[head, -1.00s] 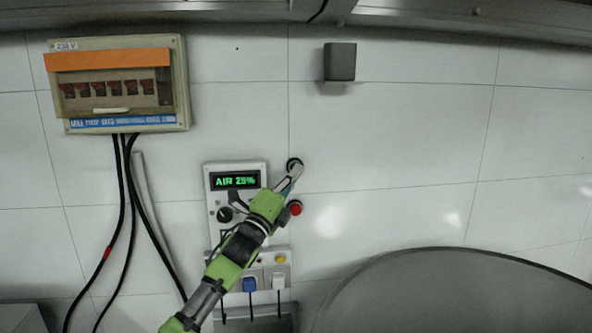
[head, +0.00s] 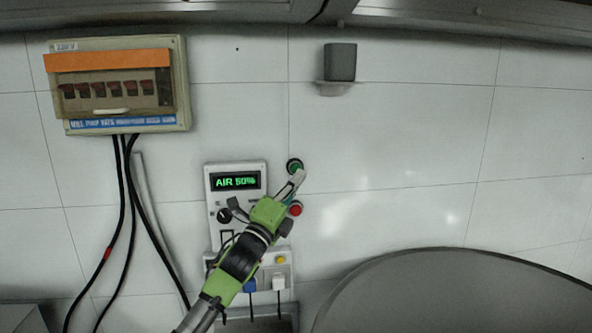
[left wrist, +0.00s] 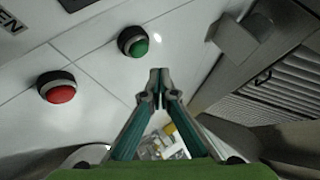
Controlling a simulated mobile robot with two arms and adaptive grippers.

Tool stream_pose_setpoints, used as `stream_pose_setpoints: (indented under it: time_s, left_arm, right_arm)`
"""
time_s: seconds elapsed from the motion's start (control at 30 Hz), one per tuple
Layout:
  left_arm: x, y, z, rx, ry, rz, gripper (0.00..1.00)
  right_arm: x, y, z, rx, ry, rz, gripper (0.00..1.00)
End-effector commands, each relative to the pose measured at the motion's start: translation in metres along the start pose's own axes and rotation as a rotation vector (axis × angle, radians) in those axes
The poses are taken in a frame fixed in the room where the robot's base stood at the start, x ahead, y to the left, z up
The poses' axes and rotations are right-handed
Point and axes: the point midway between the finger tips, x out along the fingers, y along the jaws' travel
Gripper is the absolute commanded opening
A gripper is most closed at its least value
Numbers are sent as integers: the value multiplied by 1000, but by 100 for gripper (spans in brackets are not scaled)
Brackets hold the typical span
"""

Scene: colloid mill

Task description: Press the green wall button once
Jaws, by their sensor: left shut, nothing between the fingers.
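The green wall button (head: 294,166) sits in a black collar on the tiled wall, right of the control panel. It also shows in the left wrist view (left wrist: 139,47), fully uncovered, above and left of the fingertips. My left gripper (head: 301,174) is shut and empty, its tips just below and right of the green button in the head view. In the left wrist view the closed fingertips (left wrist: 158,73) look apart from the button. My right gripper is not in view.
A red button (head: 295,209) is below the green one. The control panel (head: 256,199) reads "AIR 50%". A breaker box (head: 182,85) with cables hangs at the left. A grey block (head: 340,62) is on the wall above. A large rounded grey shape (head: 450,290) is at lower right.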

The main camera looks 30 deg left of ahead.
Motion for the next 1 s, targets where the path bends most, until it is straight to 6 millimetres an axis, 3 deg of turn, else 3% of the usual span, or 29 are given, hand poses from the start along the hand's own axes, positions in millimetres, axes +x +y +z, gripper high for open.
stream_pose_setpoints:
  time_s: [0.33, 1.0]
  left_arm:
    - [-20, -14, -14, 0, 0, 0, 0]
    - [-20, -15, -14, 0, -1, 0, 0]
  right_arm:
    - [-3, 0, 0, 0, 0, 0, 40]
    - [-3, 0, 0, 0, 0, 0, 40]
